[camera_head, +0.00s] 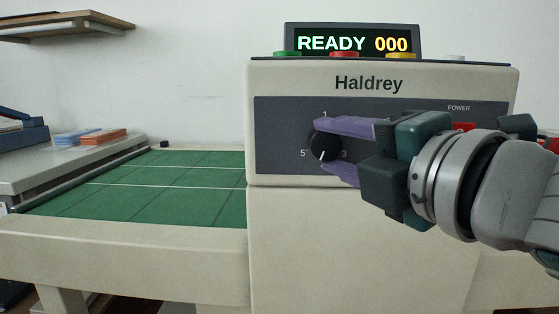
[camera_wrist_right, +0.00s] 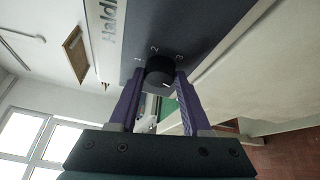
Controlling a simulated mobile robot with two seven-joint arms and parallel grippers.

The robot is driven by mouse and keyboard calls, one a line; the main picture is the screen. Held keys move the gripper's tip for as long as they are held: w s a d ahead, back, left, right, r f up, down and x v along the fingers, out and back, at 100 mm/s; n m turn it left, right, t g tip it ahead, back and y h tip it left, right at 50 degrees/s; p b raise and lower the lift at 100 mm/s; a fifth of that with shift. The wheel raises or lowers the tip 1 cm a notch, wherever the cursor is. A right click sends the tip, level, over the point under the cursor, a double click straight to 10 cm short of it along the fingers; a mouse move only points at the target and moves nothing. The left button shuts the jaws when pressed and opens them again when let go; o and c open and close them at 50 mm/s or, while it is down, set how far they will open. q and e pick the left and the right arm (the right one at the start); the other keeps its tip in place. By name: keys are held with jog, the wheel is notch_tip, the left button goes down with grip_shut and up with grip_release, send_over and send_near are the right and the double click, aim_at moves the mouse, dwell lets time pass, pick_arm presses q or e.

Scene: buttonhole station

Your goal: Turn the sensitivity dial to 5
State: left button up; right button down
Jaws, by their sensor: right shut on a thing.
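The sensitivity dial (camera_head: 324,147) is a round black knob with a white pointer line, on the dark front panel (camera_head: 281,113) of the cream Haldrey machine. In the head view the pointer aims down and slightly left, below the 5. The 1 shows above the dial, the 5 at its left and the 3 at its right. My right gripper (camera_head: 327,148) is shut on the dial, with one purple finger above it and one below. In the right wrist view the dial (camera_wrist_right: 159,74) sits between both fingertips. My left gripper is not in view.
A display (camera_head: 352,43) on top of the machine reads READY 000, with colored buttons in front of it. A red POWER switch (camera_head: 464,127) is partly behind my right gripper. A green cutting mat (camera_head: 130,185) lies clear on the table at left.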

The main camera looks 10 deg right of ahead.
jog(key=m+t+b, duration=0.1)
jog(key=m+b, duration=0.1)
jog(key=f+m+t+b, duration=0.1)
jog(key=m+b, duration=0.1)
jog(key=m+t+b, duration=0.1)
jog(key=m+b, duration=0.1)
jog(key=shift+m+b, duration=0.35)
jog(key=shift+m, duration=0.05)
jog(key=shift+m+t+h+b, duration=0.3)
jog(key=shift+m+h+b, duration=0.1)
jog(key=shift+m, duration=0.1)
jog(key=shift+r, duration=0.1)
jog(key=shift+a, duration=0.1)
jog(key=shift+c, duration=1.8)
grip_release()
